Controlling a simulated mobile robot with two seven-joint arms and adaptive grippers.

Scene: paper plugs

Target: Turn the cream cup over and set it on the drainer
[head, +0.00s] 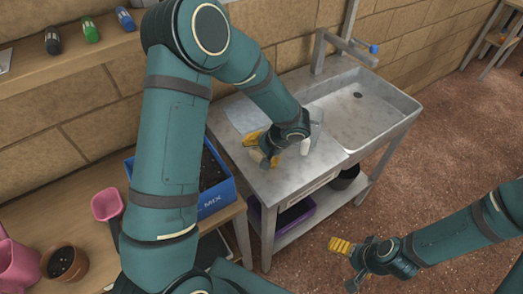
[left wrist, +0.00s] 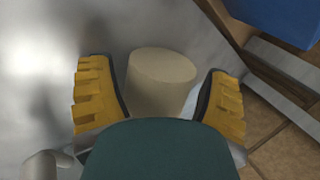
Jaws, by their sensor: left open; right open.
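The cream cup (left wrist: 162,75) stands between the two yellow fingers of my left gripper (left wrist: 160,95) in the left wrist view, with a visible gap to each finger. A smooth round end of it faces the camera; I cannot tell whether this is its mouth or its base. In the head view my left gripper (head: 262,148) is low over the flat steel drainer (head: 285,183) left of the sink basin, near its left edge, and mostly hides the cup. My left gripper is open. My right gripper (head: 349,264) is open and empty, over the floor in front of the sink.
The sink basin (head: 365,115) is empty, with a tap (head: 345,45) behind it. A blue box of soil (head: 215,195) stands left of the drainer. A pink scoop (head: 106,205) and a terracotta pot (head: 65,263) are on the wooden bench. The drainer's front is clear.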

